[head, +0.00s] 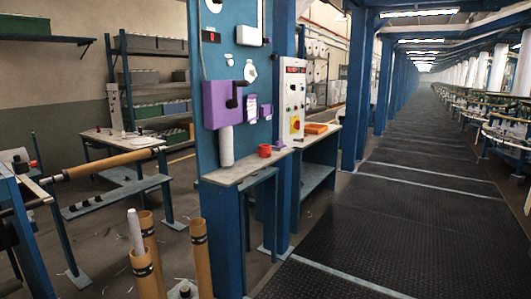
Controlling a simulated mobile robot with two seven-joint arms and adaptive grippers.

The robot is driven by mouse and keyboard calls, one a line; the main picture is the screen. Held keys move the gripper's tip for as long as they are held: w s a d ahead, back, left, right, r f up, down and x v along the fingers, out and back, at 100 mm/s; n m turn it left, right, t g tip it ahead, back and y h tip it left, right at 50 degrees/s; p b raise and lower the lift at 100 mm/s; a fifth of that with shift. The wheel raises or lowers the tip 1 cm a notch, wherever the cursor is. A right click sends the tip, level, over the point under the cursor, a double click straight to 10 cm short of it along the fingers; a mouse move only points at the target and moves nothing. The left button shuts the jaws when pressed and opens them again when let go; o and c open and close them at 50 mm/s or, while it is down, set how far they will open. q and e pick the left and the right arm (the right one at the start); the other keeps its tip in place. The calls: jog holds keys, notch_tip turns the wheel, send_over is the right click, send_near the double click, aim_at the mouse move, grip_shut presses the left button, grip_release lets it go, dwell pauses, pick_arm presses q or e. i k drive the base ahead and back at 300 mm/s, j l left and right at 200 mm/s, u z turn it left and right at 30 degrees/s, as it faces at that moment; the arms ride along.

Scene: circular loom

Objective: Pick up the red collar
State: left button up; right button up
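The red collar (264,150) looks like a small red ring-shaped piece. It sits on the narrow shelf (240,170) at the foot of the blue panel, near the shelf's right end. Another small red item (34,164) shows at the far left, too small to tell what it is. Neither of my grippers shows in the head view.
A purple box (222,105) and a white cylinder (226,146) are left of the collar. A control box (293,100) and an orange tray (316,128) are to its right. Cardboard tubes (202,258) stand at front left. The dark walkway (400,225) is clear.

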aim_at(264, 150)
jog(key=i+u, duration=0.1)
jog(key=u, duration=0.2)
jog(key=i+l+u, duration=0.1)
jog(key=u, duration=0.25)
jog(key=i+l+u, duration=0.2)
jog(key=i+l, duration=0.15)
jog(key=i+l+u, duration=0.25)
jog(key=l, duration=0.25)
jog(key=i, duration=0.1)
